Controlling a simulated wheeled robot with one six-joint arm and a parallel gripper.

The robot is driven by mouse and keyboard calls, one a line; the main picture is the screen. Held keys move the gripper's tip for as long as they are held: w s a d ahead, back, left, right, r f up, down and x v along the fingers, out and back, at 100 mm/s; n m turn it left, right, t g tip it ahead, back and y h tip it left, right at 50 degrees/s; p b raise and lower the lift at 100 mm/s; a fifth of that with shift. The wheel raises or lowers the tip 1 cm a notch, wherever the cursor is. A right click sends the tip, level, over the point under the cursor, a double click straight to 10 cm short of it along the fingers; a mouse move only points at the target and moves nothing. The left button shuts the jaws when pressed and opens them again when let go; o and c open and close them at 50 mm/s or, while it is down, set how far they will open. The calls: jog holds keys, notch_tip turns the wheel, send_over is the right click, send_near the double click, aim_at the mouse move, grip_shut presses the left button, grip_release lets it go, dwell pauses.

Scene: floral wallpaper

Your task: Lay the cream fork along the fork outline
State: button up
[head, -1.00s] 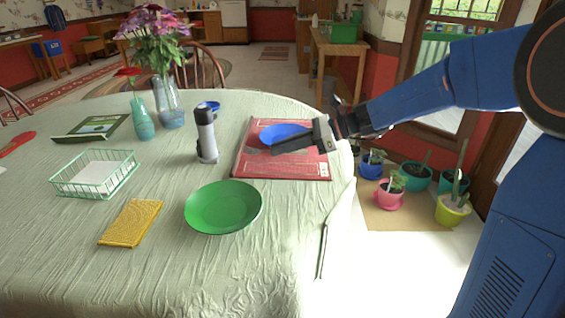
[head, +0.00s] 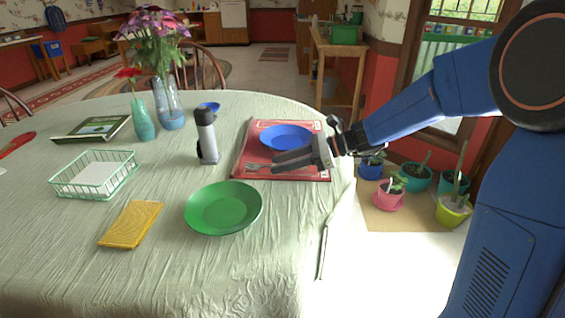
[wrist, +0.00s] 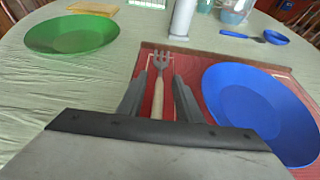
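The cream fork (wrist: 157,102) lies on the red placemat (wrist: 203,62), to the left of the blue plate (wrist: 262,112) in the wrist view. Its grey tines point away from my gripper. My gripper (wrist: 160,80) is open, with one finger on each side of the fork and a gap to the handle. Thin pale lines show on the mat beside the tines; the rest of the fork outline is hidden. In the head view my gripper (head: 274,163) is low over the front of the mat, and the fork's tines (head: 252,167) show just left of it.
A grey and black flask (head: 206,138) stands left of the mat. A green plate (head: 223,208), a yellow cloth (head: 131,224) and a wire basket (head: 94,175) are further left. Vases with flowers (head: 155,40) stand at the back. The table's right edge is close to the mat.

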jog(key=shift+r, duration=0.1)
jog(key=shift+d+r, duration=0.15)
jog(key=shift+d, duration=0.15)
jog(key=v, duration=1.1)
jog(key=shift+d+r, duration=0.1)
jog(key=shift+d, duration=0.1)
jog(key=s+n+h, duration=0.1)
jog(key=s, duration=0.2)
jog(key=s+d+n+h, duration=0.1)
jog(key=s+n, duration=0.1)
jog(key=s, duration=0.1)
jog(key=s+f+n+h, duration=0.1)
jog(key=s, duration=0.2)
jog(key=shift+s+d+f, duration=0.1)
jog(key=shift+s+d, duration=0.15)
jog(key=shift+d, duration=0.15)
jog(key=s+d+f+n+t+h, duration=0.2)
jog(key=s+d+n+h, duration=0.3)
jog(key=s, duration=0.5)
jog(key=s+d+f+n+t+h, duration=0.2)
jog(key=s+d+n+h, duration=0.3)
jog(key=s+d+n, duration=0.4)
jog(key=s+d+f, duration=0.1)
jog(key=d, duration=0.1)
jog(key=shift+s+d+f+h, duration=0.2)
jog(key=shift+d+h, duration=0.1)
jog(key=shift+d, duration=0.1)
